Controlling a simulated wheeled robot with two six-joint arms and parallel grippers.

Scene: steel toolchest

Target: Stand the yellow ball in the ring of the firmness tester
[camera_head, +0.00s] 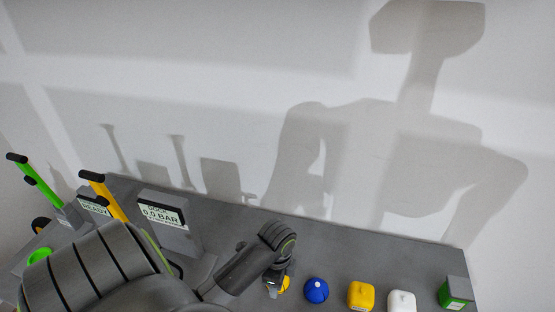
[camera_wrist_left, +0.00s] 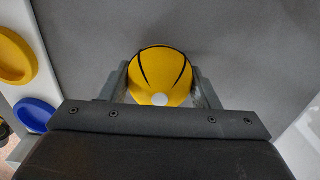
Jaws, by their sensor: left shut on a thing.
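The yellow ball (camera_wrist_left: 160,72) has black lines and a white spot; it sits between the fingers of my left gripper (camera_wrist_left: 160,88), which is shut on it. In the head view only a sliver of the ball (camera_head: 286,284) shows beside my left gripper (camera_head: 278,286), over the grey bench top. A grey unit with a "0.0 BAR" display (camera_head: 163,213), which looks like the firmness tester, stands to the left, partly behind my left arm. I cannot see its ring. My right gripper is not in view.
A blue ball (camera_head: 316,291), a yellow block (camera_head: 361,296), a white block (camera_head: 401,302) and a green box (camera_head: 456,293) line the bench to the right. Another "READY" display (camera_head: 93,204), a yellow lever (camera_head: 104,196) and green levers (camera_head: 38,182) stand at the left.

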